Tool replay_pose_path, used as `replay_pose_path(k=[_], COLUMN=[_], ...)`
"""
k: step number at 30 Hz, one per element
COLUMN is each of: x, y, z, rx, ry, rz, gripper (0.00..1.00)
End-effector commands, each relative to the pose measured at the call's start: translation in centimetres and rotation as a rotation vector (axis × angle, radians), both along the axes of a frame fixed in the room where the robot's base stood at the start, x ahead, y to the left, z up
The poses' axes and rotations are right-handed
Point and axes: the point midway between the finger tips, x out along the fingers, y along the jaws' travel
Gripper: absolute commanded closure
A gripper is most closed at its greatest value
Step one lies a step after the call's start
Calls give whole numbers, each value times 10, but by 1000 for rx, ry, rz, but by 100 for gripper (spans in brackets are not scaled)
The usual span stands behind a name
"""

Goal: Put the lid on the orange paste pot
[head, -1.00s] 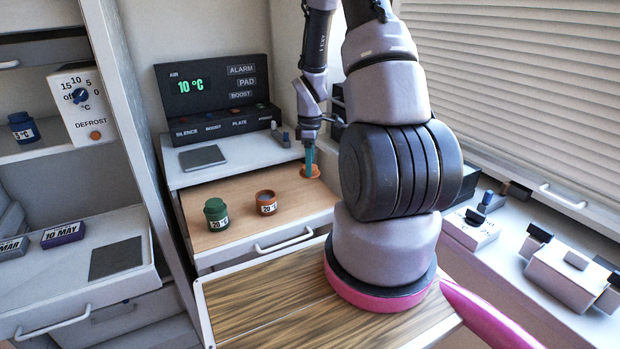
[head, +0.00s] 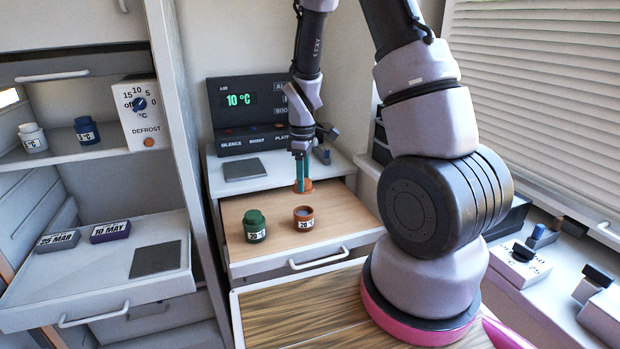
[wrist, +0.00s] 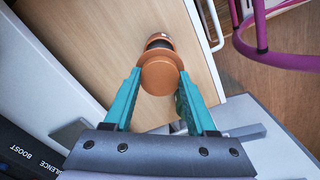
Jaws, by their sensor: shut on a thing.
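The orange paste pot (head: 304,219) stands upright and open on the pull-out wooden board (head: 345,226), with a "20 °C" label on its front. My gripper (head: 302,172) is shut on the orange lid (head: 303,186), behind the pot in the head view. In the wrist view the teal fingers of my gripper (wrist: 160,76) pinch the round lid (wrist: 159,77) from both sides. The pot (wrist: 158,42) shows just beyond the lid, partly hidden by it. I cannot tell how high the lid is above the board.
A green pot (head: 254,226) with a similar label stands left of the orange pot. A dark control panel (head: 245,120) reading 10 °C is behind the board. A dark square pad (head: 245,170) lies on the white top. The board's right side is clear.

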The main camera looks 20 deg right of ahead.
Motion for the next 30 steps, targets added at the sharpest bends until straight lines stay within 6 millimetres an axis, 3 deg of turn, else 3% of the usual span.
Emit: replay_pose_path(k=[8,30], x=[0,0], y=[-1,-1], z=[-1,-56], rx=[1,1], ry=[1,1], rz=[-1,-1], gripper=[96,96])
